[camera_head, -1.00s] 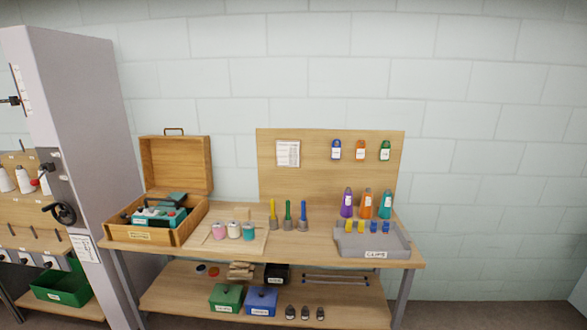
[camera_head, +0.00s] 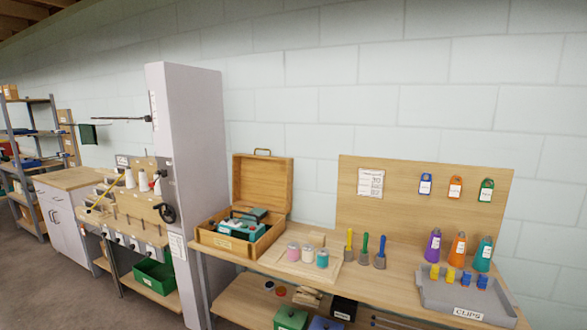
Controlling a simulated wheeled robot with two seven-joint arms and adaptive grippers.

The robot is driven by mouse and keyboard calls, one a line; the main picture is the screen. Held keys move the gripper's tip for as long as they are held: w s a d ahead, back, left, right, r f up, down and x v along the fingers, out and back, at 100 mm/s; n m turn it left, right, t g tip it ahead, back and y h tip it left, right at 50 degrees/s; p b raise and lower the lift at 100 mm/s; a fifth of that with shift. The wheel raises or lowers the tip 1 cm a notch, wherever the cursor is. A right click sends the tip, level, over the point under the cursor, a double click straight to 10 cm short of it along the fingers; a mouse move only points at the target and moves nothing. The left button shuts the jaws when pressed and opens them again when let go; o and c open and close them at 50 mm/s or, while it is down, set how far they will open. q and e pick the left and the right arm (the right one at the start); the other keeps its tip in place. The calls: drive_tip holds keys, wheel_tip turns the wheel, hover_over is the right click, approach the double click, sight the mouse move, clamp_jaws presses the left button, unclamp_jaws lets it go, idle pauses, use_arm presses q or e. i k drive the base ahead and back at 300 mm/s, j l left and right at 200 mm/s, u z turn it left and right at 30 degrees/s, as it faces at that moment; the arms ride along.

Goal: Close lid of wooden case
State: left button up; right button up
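The wooden case (camera_head: 207,236) stands at the left end of the wooden workbench, next to the grey cabinet. Its lid (camera_head: 262,183) is open and stands upright at the back, with a handle (camera_head: 262,151) on its top edge. Teal and dark tools (camera_head: 243,226) lie inside the case, below its rim as far as I can tell. A label is on the front of the case. Neither of my grippers is in view.
A tall grey cabinet (camera_head: 192,130) stands just left of the case. Spools (camera_head: 307,254) on a board and upright brushes (camera_head: 364,249) stand to its right. A grey clips tray (camera_head: 437,296) is farther right. Bare bench (camera_head: 400,280) lies between brushes and tray.

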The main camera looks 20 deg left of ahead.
sight(262, 182)
drive_tip(key=i+j+u, duration=0.25)
drive_tip(key=u, duration=0.15)
drive_tip(key=i+j+u, duration=0.1)
drive_tip(key=i+u, duration=0.3)
drive_tip(key=i, duration=0.05)
